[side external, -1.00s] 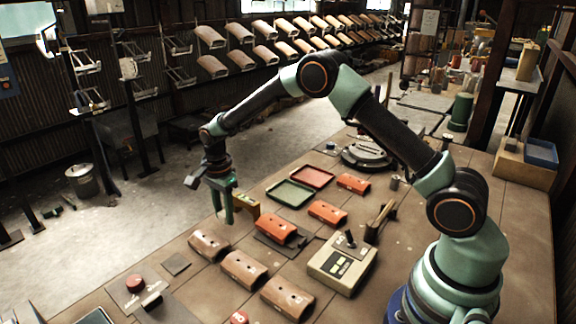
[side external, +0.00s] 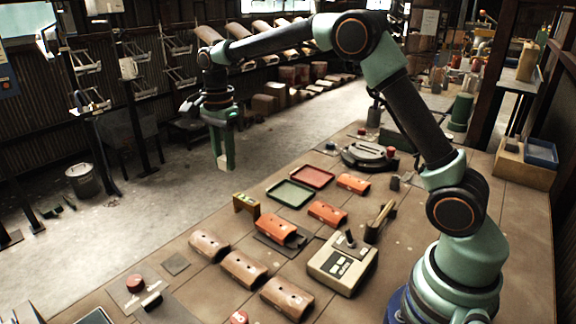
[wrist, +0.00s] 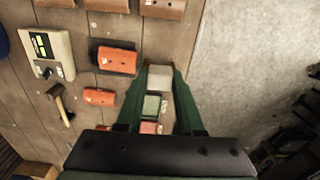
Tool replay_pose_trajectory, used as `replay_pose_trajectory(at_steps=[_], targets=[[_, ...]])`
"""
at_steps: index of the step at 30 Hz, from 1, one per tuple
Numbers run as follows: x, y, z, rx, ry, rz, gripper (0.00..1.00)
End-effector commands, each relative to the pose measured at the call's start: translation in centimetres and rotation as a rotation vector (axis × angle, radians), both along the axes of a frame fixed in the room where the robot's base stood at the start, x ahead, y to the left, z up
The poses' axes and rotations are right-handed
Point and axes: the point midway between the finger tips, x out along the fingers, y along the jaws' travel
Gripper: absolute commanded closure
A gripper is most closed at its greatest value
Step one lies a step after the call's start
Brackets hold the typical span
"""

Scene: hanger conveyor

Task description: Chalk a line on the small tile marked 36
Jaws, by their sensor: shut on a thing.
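My gripper (side external: 223,160) is shut on a pale, whitish block, likely the chalk (side external: 224,163), held well above the bench's far left edge. In the wrist view the chalk (wrist: 158,78) shows between the green fingertips. Smaller orange tiles lie on the bench: one on a dark plate (side external: 277,229), one in the middle (side external: 327,212) and one farther back (side external: 354,184). Larger brown tiles lie in front: left (side external: 208,245), middle (side external: 243,268) and right (side external: 287,297). Their markings are too small to read, so I cannot tell which is 36.
A wooden holder (side external: 246,203) stands at the bench edge beside a green tray (side external: 291,193) and a red tray (side external: 312,176). A control box (side external: 342,263) and a wooden mallet (side external: 380,221) stand to the right. Tiles hang on the conveyor (side external: 262,29) behind.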

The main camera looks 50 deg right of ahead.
Motion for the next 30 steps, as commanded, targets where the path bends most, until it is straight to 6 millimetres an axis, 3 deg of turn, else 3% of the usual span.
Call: replay_pose_trajectory(at_steps=[9,15,30], targets=[[-4.3,-4.1,-5.2,0.0,0.002,-0.026,1.0],[-6.3,-5.3,-7.0,0.0,0.0,-0.034,1.0],[-6.7,-5.5,-10.3,0.0,0.002,-0.034,1.0]])
